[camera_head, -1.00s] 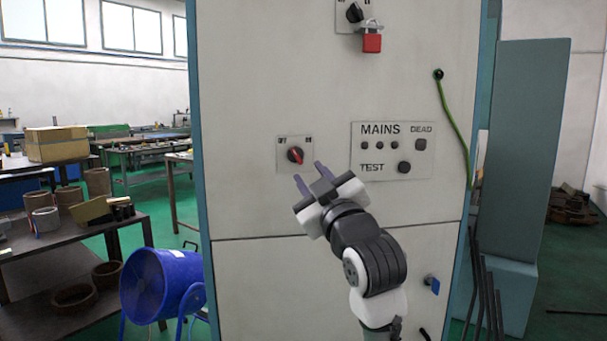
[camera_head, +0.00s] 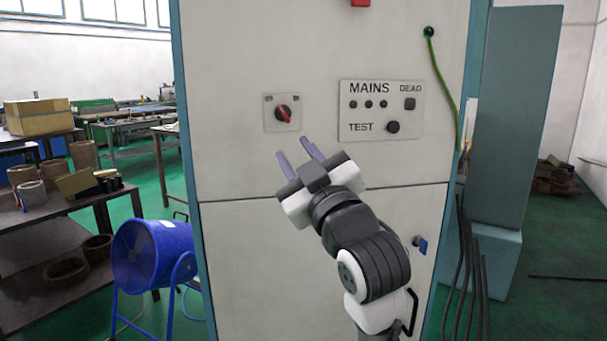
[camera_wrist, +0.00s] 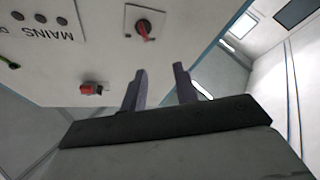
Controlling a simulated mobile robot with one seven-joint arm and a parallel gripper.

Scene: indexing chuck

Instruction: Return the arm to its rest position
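My gripper (camera_head: 297,156) is in front of the pale cabinet (camera_head: 240,240), just below the rotary switch with the red handle (camera_head: 284,113). Its two grey fingers are apart with nothing between them. The gripper also shows in the wrist view (camera_wrist: 160,84), where the fingers are apart and empty. There the red-handled switch (camera_wrist: 144,28) lies beyond the fingertips, with a gap that I cannot measure. The arm reaches up from the lower right of the head view.
The MAINS panel (camera_head: 381,110) is right of the switch. A red padlock (camera_wrist: 88,89) shows in the wrist view. A green cable (camera_head: 446,80) hangs at upper right. A blue fan (camera_head: 150,252) and a shelf table (camera_head: 70,212) stand left. A blue key or handle (camera_head: 422,245) is lower right.

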